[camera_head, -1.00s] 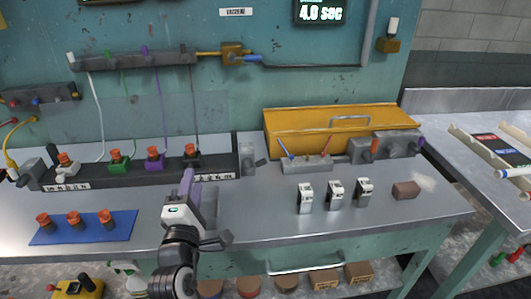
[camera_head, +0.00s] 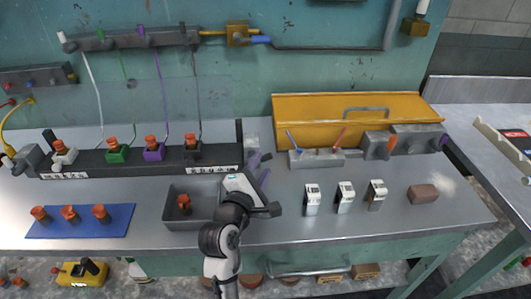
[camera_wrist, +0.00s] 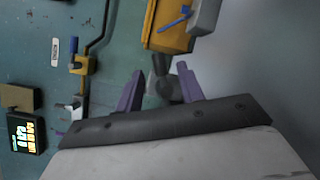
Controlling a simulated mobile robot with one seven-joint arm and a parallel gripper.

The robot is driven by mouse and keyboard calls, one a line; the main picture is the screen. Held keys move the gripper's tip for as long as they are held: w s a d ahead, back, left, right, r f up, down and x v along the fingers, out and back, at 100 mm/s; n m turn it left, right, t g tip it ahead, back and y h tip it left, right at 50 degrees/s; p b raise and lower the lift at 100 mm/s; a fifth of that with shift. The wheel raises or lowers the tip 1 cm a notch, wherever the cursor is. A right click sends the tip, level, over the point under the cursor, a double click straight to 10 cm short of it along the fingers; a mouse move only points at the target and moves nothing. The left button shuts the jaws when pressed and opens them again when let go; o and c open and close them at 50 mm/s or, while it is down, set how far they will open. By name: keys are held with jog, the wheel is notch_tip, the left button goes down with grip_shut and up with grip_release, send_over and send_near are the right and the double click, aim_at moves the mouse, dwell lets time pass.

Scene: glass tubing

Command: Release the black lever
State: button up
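My gripper (camera_head: 262,166) is at the right end of the black rack, by a grey upright fixture (camera_head: 252,130). In the wrist view its two purple fingers (camera_wrist: 160,70) stand apart. A dark grey rounded part (camera_wrist: 163,86) shows between or beyond them; contact cannot be told. The black holder (camera_head: 194,154) with an orange-capped piece sits at the rack's right end, left of my gripper. Small coloured levers stand on the wall bar, with a dark one (camera_head: 183,27) at its right. I cannot tell for certain which part is the black lever.
A grey tray (camera_head: 168,211) holding an orange-capped piece lies left of my arm. A blue mat (camera_head: 108,226) bears more capped pieces. Right stand white-and-black clips (camera_head: 344,197) and a brown block (camera_head: 423,194); behind is a yellow box (camera_head: 350,104).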

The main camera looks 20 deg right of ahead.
aim_at(264, 159)
jog(key=shift+p+x, duration=0.45)
jog(key=shift+x, duration=1.8)
jog(key=shift+c, duration=0.5)
grip_shut()
